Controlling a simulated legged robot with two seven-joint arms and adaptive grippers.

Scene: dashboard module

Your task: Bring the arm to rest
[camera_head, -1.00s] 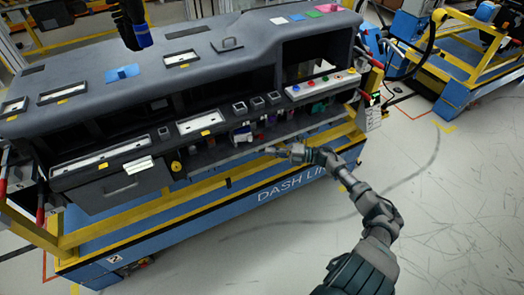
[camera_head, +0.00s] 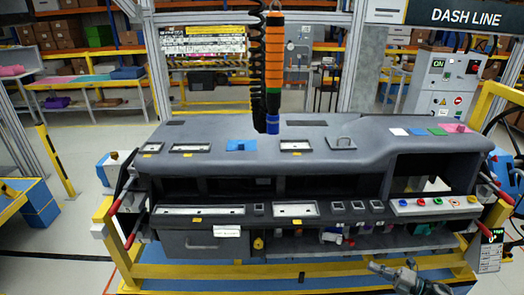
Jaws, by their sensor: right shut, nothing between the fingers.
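My right gripper (camera_head: 380,268) shows at the bottom right of the head view. It is shut with nothing between its fingers, in front of the dashboard module's lower shelf. Most of my right arm is below the picture's edge. The grey dashboard module (camera_head: 340,160) stands across the middle of the view on a yellow and blue frame. My left gripper does not show.
An orange and black hanging tool (camera_head: 273,60) ends just above the module's top. A row of coloured buttons (camera_head: 435,203) is on the module's right. Several small items lie on its lower shelf. A control cabinet (camera_head: 435,85) stands behind.

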